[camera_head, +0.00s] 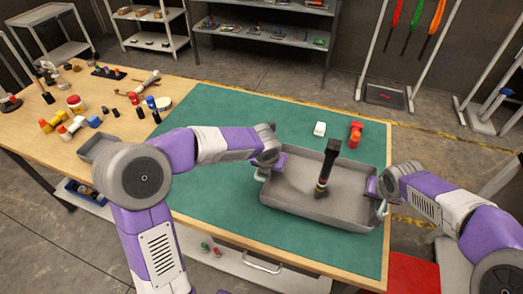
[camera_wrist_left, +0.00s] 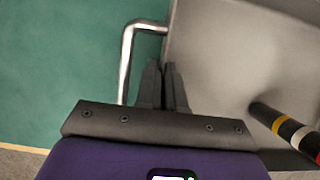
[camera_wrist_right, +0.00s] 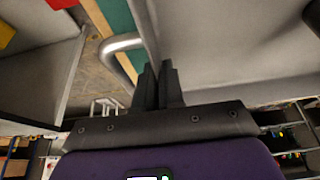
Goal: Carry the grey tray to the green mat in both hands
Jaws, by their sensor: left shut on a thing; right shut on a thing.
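The grey tray (camera_head: 352,185) is a shallow rectangular pan with a metal handle at each end. In the head view it is over the right part of the green mat (camera_head: 215,215); I cannot tell whether it touches it. My left gripper (camera_head: 266,166) is shut on the tray's left end wall, beside the silver handle (camera_wrist_left: 126,60). My right gripper (camera_head: 380,193) is shut on the right end wall, beside the other handle (camera_wrist_right: 122,43). A black tool (camera_head: 331,155) with coloured bands stands nearly upright in the tray.
Bottles and small parts crowd the wooden table (camera_head: 85,90) at left, with a small grey bin (camera_head: 93,148). The mat's left and front areas are clear.

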